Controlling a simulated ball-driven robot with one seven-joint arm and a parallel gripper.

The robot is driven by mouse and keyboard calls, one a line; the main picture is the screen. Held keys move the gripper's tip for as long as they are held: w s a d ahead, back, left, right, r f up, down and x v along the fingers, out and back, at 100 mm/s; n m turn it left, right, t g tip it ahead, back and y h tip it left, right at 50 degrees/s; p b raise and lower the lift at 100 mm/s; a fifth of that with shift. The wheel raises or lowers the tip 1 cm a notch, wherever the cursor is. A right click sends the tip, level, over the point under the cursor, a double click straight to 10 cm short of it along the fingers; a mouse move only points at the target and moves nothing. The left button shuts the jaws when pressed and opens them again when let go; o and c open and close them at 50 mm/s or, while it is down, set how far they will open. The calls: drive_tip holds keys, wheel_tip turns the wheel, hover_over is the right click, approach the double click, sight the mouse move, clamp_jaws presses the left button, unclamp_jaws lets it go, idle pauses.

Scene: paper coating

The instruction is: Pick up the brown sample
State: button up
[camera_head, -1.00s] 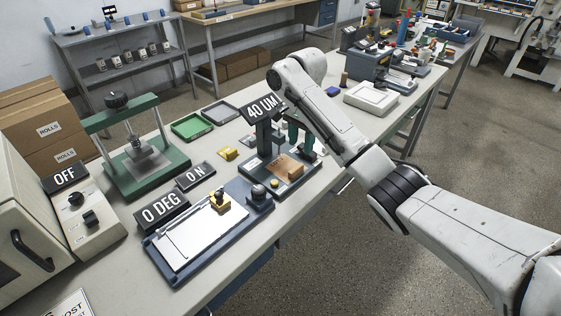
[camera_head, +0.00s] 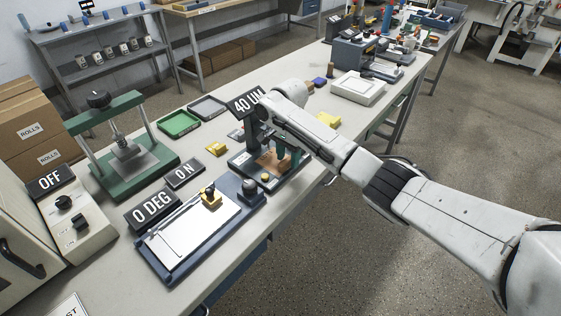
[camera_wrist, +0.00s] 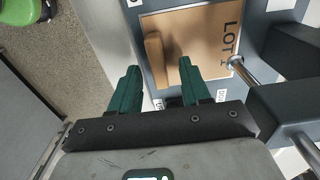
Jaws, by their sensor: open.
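The brown sample (camera_wrist: 208,30) is a flat tan sheet printed "LOT", with a raised brown tab (camera_wrist: 156,58) along one edge. It lies on the grey base of the gauge stand signed "40 UM" (camera_head: 248,102). In the head view the sample (camera_head: 266,163) is partly hidden by my gripper (camera_head: 287,162). In the wrist view the two green fingers of my gripper (camera_wrist: 158,68) are open, and the tab shows between their tips. I cannot tell whether the fingers are down at the tab's height.
The metal gauge rod (camera_wrist: 238,64) and dark gauge body stand close right of my fingers in the wrist view. The coating bed (camera_head: 190,235) lies in front of the stand. Green tray (camera_head: 178,124) and yellow block (camera_head: 217,148) lie behind. The bench's front edge is near.

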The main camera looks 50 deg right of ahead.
drive_tip(key=shift+f, duration=0.35)
drive_tip(key=shift+c, duration=0.2)
clamp_jaws()
